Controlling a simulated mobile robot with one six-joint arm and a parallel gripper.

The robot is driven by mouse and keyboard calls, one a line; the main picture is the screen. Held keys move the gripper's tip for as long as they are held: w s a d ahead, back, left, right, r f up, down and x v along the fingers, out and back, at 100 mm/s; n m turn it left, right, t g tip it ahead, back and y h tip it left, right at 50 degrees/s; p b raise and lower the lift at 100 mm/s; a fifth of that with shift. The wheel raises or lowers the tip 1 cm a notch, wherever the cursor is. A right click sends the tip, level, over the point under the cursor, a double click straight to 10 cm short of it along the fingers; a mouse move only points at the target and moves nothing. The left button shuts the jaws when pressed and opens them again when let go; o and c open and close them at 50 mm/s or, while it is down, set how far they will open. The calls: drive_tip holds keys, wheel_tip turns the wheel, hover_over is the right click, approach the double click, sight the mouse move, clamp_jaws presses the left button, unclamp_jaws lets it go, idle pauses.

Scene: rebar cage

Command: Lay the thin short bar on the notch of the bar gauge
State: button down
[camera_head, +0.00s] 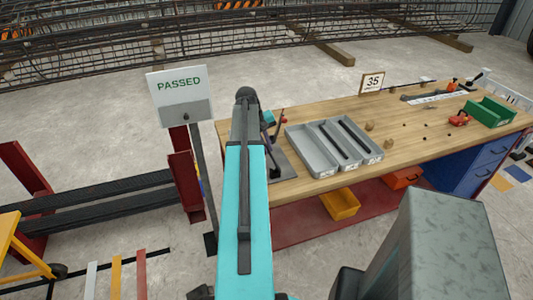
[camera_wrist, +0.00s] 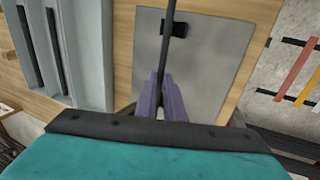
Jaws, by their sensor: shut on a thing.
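My gripper (camera_wrist: 161,88) has purple fingers shut on a thin dark bar (camera_wrist: 166,50), which runs up and out of the top of the wrist view. The bar gauge shows as a grey plate (camera_wrist: 204,68) with a small black block (camera_wrist: 180,29) on it. The bar passes in front of the block; I cannot tell whether it touches it or sits in a notch. In the head view the gauge plate (camera_head: 284,165) lies at the bench's left end, partly behind my teal arm, which mostly hides the gripper and the held bar.
The wooden bench (camera_head: 425,142) has small brown pieces, a "35" sign (camera_head: 372,83) and a green bin (camera_head: 489,111). A "PASSED" sign (camera_head: 180,92) stands left.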

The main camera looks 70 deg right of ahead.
drive_tip(key=shift+f, duration=0.1)
drive_tip(key=shift+f+p, duration=0.75)
drive_tip(key=shift+f, duration=0.85)
drive_tip(key=shift+f, duration=0.1)
drive_tip(key=c, duration=1.8)
unclamp_jaws()
drive_tip(key=shift+c, duration=0.2)
drive_tip(key=b+v, duration=0.2)
drive_tip(key=v, duration=1)
drive_tip(key=shift+b, duration=0.4)
